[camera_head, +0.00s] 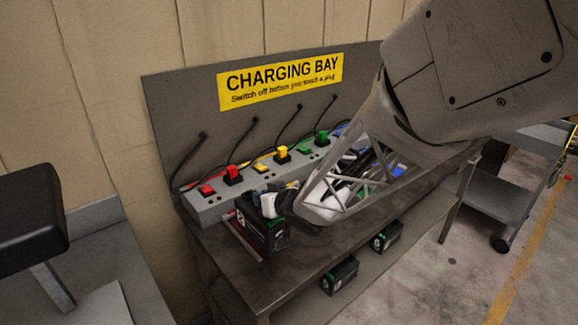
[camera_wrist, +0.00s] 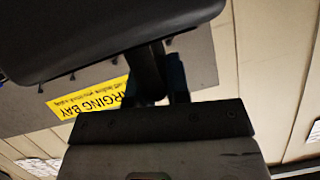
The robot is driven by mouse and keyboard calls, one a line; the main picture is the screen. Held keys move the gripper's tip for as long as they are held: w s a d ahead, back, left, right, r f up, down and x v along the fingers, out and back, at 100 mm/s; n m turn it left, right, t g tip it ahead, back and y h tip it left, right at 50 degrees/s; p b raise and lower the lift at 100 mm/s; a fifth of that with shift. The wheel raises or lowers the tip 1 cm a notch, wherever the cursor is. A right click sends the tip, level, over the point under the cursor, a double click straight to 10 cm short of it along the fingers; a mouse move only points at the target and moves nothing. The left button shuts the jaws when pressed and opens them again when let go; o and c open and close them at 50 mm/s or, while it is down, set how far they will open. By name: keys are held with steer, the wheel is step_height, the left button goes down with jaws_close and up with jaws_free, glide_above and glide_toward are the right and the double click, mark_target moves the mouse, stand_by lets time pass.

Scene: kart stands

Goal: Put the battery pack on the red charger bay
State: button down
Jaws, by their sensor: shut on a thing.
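The battery pack (camera_head: 272,234), a dark box with green marks, is at the left end of the bench in the head view. My gripper (camera_head: 275,204) comes in from the upper right and is shut on the top of the pack; its fingers are partly hidden. The red charger bay (camera_head: 246,238) shows as a red edge at the pack's left and lower side, mostly hidden by the pack. I cannot tell whether the pack rests on it or is slightly above. In the wrist view my gripper (camera_wrist: 163,90) shows, but a large dark shape blocks much.
A grey socket strip (camera_head: 212,209) with red, yellow, green and blue plugs runs behind the pack, under a yellow sign (camera_head: 280,80). Dark batteries (camera_head: 340,275) stand on the lower shelf. A black padded thing (camera_head: 30,222) is at left. A trolley (camera_head: 500,185) is at right.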

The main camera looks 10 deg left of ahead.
steer(key=shift+w+a, duration=0.5)
steer(key=shift+w, duration=0.4)
steer(key=shift+f, duration=0.1)
steer(key=shift+f, duration=1.7)
steer(key=c, duration=1.1)
jaws_free()
steer(key=shift+f, duration=0.1)
steer(key=shift+s+d, duration=0.1)
steer(key=shift+d, duration=0.05)
steer(key=v, duration=1.1)
steer(key=shift+s+d+r, duration=0.2)
steer(key=shift+s+d, duration=0.05)
